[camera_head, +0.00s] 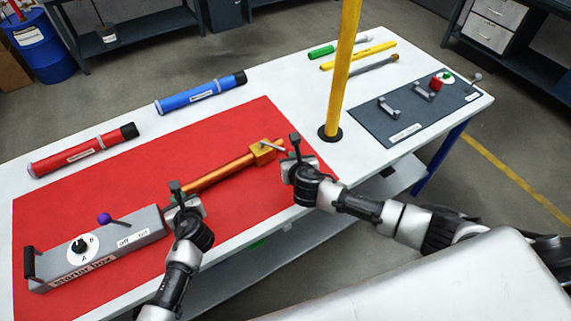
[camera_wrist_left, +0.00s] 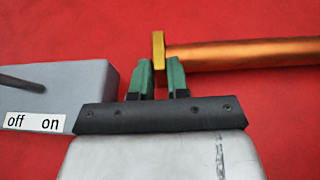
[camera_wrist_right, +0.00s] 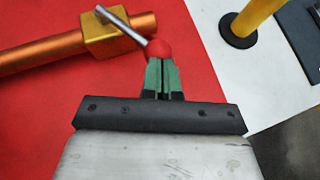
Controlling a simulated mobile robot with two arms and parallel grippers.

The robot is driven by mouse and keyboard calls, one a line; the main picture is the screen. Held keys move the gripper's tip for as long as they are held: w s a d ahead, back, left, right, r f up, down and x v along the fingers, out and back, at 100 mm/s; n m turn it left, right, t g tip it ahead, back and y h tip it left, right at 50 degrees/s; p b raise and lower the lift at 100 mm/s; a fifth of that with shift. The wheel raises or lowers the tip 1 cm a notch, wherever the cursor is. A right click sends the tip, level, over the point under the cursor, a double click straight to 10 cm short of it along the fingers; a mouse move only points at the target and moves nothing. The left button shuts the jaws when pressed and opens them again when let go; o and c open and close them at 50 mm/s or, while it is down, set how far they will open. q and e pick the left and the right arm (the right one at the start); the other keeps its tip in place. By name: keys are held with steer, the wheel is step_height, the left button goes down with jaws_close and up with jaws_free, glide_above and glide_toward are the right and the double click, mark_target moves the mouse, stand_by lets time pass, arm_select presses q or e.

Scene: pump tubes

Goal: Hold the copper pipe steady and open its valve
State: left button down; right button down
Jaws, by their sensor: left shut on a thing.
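The copper pipe (camera_head: 220,172) lies on the red mat, with a brass valve block (camera_head: 262,152) near its right end. A grey lever (camera_wrist_right: 122,25) crosses the block at a slant and ends in a red knob (camera_wrist_right: 159,49). My left gripper (camera_head: 178,190) is shut on the yellow flange (camera_wrist_left: 158,48) at the pipe's left end. My right gripper (camera_head: 297,158) is beside the valve. In the right wrist view its fingers (camera_wrist_right: 163,68) are nearly together, with the knob at their tips; contact is unclear.
A grey switch box (camera_head: 100,250) with a purple-knobbed lever stands left of my left gripper. Red (camera_head: 82,152) and blue (camera_head: 200,93) tubes lie behind. A yellow post (camera_head: 341,70) and a dark panel (camera_head: 420,112) stand to the right. The red mat (camera_head: 120,195) has bare room.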

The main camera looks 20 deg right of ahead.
steer(key=w+d+n+y, duration=0.2)
steer(key=n+y, duration=0.1)
steer(key=shift+w+d, duration=0.1)
steer(key=shift+d, duration=0.25)
steer(key=shift+w+d+n+y, duration=0.4)
steer(key=shift+w+n+y, duration=0.25)
steer(key=shift+y, duration=0.25)
steer(key=w+n+g+y, duration=0.1)
steer(key=n, duration=0.1)
steer(key=w+d+n+g+y, duration=0.1)
steer(key=n+y, duration=0.1)
steer(key=shift+w+y, duration=0.25)
steer(key=shift+y, duration=0.05)
steer(key=shift+w+d, duration=0.15)
steer(key=shift+w, duration=0.1)
steer(key=shift+w+d+g+y, duration=0.2)
steer(key=shift+w+g+y, duration=0.1)
steer(key=shift+w, duration=0.95)
steer(key=shift+a, duration=0.15)
steer(key=shift+s+a, duration=0.15)
steer(key=shift+a, duration=0.75)
